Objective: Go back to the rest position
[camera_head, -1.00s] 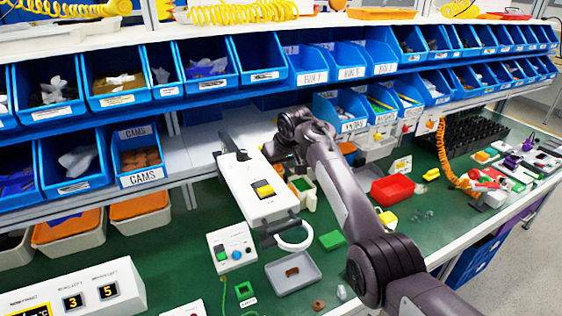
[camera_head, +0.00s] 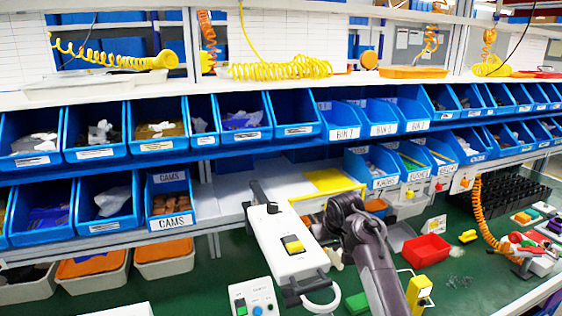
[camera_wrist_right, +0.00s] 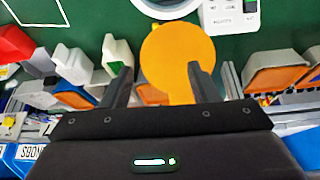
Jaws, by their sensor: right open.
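My right arm (camera_head: 375,265) comes up from the bottom edge in the head view. Its gripper is hidden there behind the arm and the white device. In the right wrist view my right gripper (camera_wrist_right: 159,70) is open, its two dark fingers wide apart. An orange-yellow round piece (camera_wrist_right: 178,50) shows between and beyond the fingers; I cannot tell how far away it is. A white control box (camera_head: 254,299) with a green button and a blue knob stands low in the head view, cut by the bottom edge. My left gripper is not in view.
A red bin (camera_head: 427,249) and a yellow block (camera_head: 468,236) lie to the right on the green bench. Blue bins (camera_head: 242,118) fill the shelves behind.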

